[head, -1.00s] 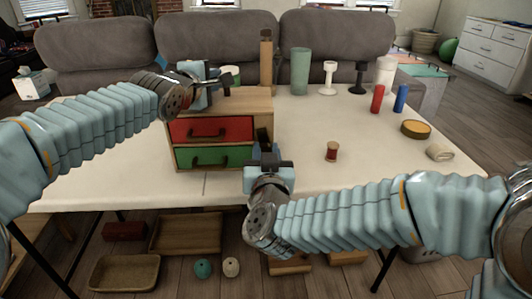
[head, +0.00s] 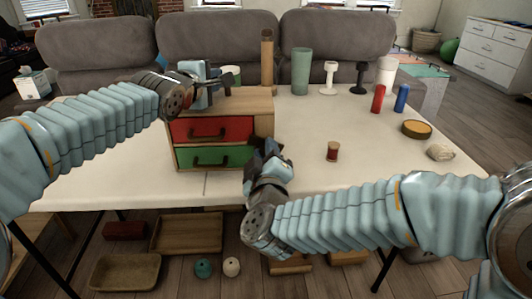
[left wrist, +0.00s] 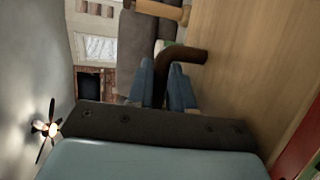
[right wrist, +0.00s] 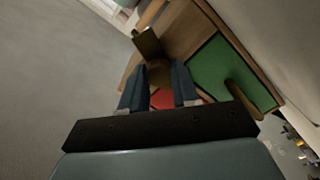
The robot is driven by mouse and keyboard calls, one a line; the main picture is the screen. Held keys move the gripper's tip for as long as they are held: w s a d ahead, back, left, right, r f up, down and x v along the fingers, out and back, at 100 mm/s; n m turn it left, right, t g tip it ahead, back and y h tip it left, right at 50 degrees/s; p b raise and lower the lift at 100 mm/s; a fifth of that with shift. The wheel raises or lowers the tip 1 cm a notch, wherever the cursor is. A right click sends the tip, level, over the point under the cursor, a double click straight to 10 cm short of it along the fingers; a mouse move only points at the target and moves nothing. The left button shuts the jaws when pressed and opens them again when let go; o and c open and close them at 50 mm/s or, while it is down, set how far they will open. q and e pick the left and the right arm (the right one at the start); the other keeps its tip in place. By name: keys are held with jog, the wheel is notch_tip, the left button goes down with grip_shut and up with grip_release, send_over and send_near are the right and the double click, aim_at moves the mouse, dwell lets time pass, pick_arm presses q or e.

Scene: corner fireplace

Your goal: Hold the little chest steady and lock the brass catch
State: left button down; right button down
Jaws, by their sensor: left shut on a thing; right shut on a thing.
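The little chest (head: 250,103) stands on the table with a red drawer (head: 190,127) above a green drawer (head: 235,154), both looking shut. My left gripper (head: 222,80) is at the chest's top and is shut on its dark handle, which shows in the left wrist view (left wrist: 188,56). My right gripper (head: 273,147) is at the chest's right side, rolled over at a slant. In the right wrist view its fingers are shut on the brass catch (right wrist: 159,72). The fingers hide part of the catch, so I cannot tell whether it is locked.
A red-brown spool (head: 332,151) stands to the right of my right gripper. A red cylinder (head: 378,98), a blue cylinder (head: 401,98), a round wooden lid (head: 417,128) and a pale roll (head: 440,152) are farther right. A green cup (head: 301,72) stands behind.

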pick_arm(q)
jog(key=shift+r, duration=0.1)
pick_arm(e)
jog(key=shift+n, duration=2.2)
jog(key=shift+f, duration=0.1)
jog(key=c, duration=0.8)
grip_release()
jog(key=s, duration=1.2)
jog(key=shift+a, duration=0.3)
pick_arm(q)
jog(key=c, duration=0.9)
grip_release()
